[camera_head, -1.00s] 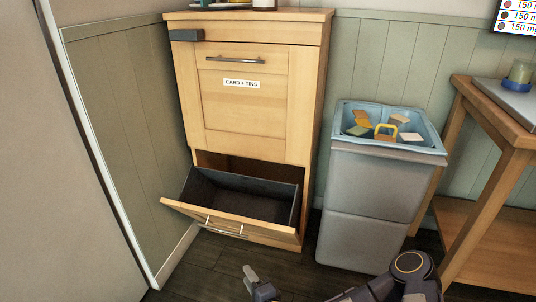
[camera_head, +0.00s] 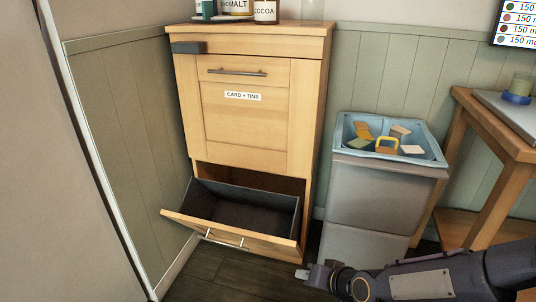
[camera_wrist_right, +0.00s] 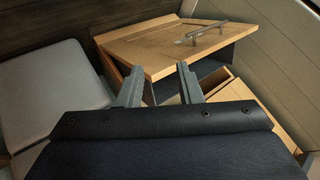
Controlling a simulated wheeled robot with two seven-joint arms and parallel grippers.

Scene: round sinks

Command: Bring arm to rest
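My right arm (camera_head: 430,278) comes in from the lower right in the head view. Its gripper (camera_head: 306,273) is low over the dark floor, in front of the cabinet and the grey bin. In the right wrist view the two fingers of the right gripper (camera_wrist_right: 160,84) stand apart with nothing between them. The tilted-out lower bin front (camera_head: 225,233) of the wooden cabinet is beyond the fingers; it also shows in the right wrist view (camera_wrist_right: 150,50). My left gripper is not in view.
The wooden cabinet (camera_head: 245,125) has its lower compartment open and empty. A wooden table (camera_head: 515,145) stands at the right. Dark floor (camera_head: 215,275) is free at the front left.

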